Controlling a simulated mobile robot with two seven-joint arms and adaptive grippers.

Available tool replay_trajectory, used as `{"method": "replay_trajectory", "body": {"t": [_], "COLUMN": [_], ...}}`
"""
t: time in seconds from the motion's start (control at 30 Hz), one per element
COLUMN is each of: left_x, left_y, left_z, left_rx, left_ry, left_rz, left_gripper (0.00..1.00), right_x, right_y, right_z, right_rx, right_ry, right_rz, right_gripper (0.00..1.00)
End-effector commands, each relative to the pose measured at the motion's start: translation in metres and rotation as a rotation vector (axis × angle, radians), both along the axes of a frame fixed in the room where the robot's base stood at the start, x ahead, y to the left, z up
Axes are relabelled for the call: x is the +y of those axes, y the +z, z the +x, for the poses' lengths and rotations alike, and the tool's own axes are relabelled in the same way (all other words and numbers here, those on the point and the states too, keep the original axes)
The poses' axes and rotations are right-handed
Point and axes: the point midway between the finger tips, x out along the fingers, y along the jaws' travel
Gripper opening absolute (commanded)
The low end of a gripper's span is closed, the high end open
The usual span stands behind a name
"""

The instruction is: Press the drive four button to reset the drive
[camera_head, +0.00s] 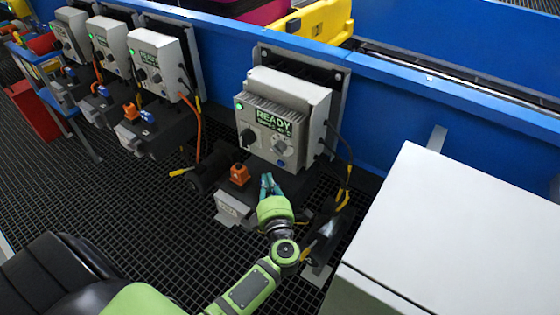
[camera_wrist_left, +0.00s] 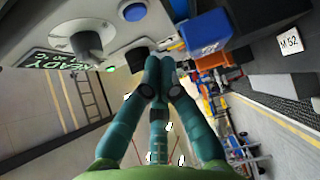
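The nearest drive box (camera_head: 288,88) is a grey finned unit on the blue conveyor frame. Its display (camera_head: 273,121) reads READY in green, with a smaller line I cannot read surely. A green lamp (camera_head: 239,106) is lit, with a black knob (camera_head: 248,137) below. My left gripper (camera_head: 268,180) is just below the box, apart from the button. Its teal fingers (camera_wrist_left: 161,62) are together and hold nothing. My right gripper is out of view.
Three similar drive boxes, the nearest of them (camera_head: 155,62) with a green lamp, stand along the conveyor to the left. An orange connector (camera_head: 239,174) is beside my left gripper. A large white cabinet (camera_head: 455,235) fills the right. Cables hang right of the box.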

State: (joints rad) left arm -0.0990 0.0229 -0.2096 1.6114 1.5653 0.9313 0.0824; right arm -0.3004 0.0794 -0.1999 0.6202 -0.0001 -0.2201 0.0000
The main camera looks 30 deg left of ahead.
Motion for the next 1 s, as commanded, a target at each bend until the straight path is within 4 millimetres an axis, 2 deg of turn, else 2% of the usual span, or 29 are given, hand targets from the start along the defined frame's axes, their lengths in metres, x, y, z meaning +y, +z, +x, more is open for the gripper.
{"method": "replay_trajectory", "body": {"t": [0.1,0.27,1.0], "left_x": [0.001,0.002,0.002], "left_y": [0.001,0.0,0.0], "left_z": [-0.012,-0.02,-0.02], "left_rx": [0.001,0.001,0.0], "left_ry": [0.0,0.0,0.0], "left_rz": [0.0,0.001,0.0], "left_gripper": [0.0,0.0,0.0], "right_x": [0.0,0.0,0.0], "right_y": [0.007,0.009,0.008], "right_z": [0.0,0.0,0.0], "right_rx": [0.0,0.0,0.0], "right_ry": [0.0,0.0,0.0], "right_rz": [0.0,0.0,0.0], "right_gripper": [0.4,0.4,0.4]}}
